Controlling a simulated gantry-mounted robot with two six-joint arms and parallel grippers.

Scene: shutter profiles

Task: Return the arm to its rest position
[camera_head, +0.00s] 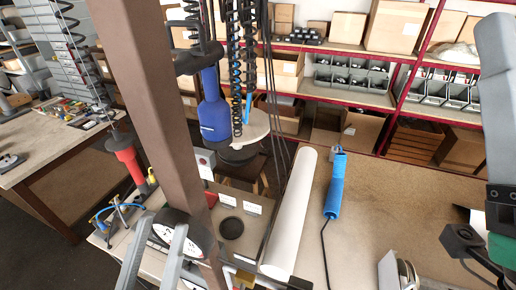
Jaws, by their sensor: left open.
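My left gripper (164,222) shows at the bottom left of the head view. Its two light grey fingers stand apart, with no object seen held between them. They are in front of a round dial-like thing with a white face and the foot of a brown post. A long white profile (289,215) lies on the workbench to the right of the gripper, apart from it. Grey and black parts that look like my right arm show at the right edge; its fingers do not show.
A brown post (150,110) rises close to the left gripper. A blue hanging tool (213,112) and coiled cables hang above the bench. A blue-handled tool (335,185) lies right of the profile. Red shelves with boxes stand behind. The workbench (385,205) is mostly bare at centre right.

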